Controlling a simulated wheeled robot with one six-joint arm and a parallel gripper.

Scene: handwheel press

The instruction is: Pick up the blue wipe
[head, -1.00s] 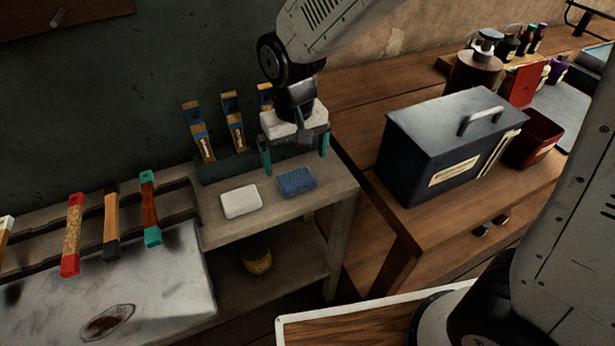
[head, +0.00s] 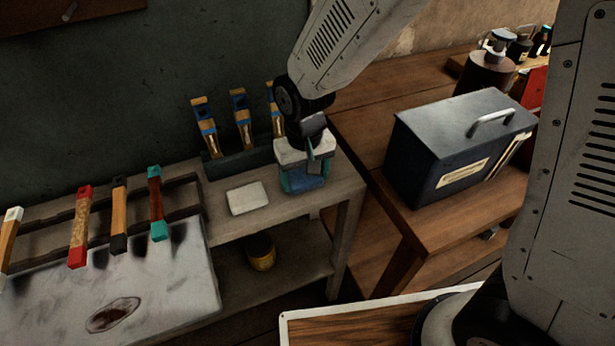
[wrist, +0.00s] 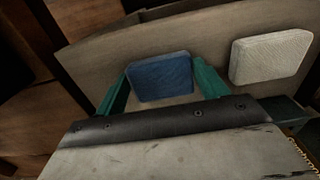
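The blue wipe (head: 304,181) is a flat rounded pad lying on the small grey shelf bench. In the wrist view the blue wipe (wrist: 160,78) sits between the two teal fingers, one at each side. My gripper (head: 305,178) is over the wipe and hides part of it in the head view. My gripper (wrist: 161,72) is open, and its fingers are close to the wipe's sides. I cannot tell whether they touch it.
A white pad (head: 247,198) lies to the left of the blue wipe on the bench (head: 262,221). A rack of wooden-handled tools (head: 242,121) stands behind. A dark box (head: 455,145) is on the wooden table at right. A yellow-banded can (head: 261,254) is on the lower shelf.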

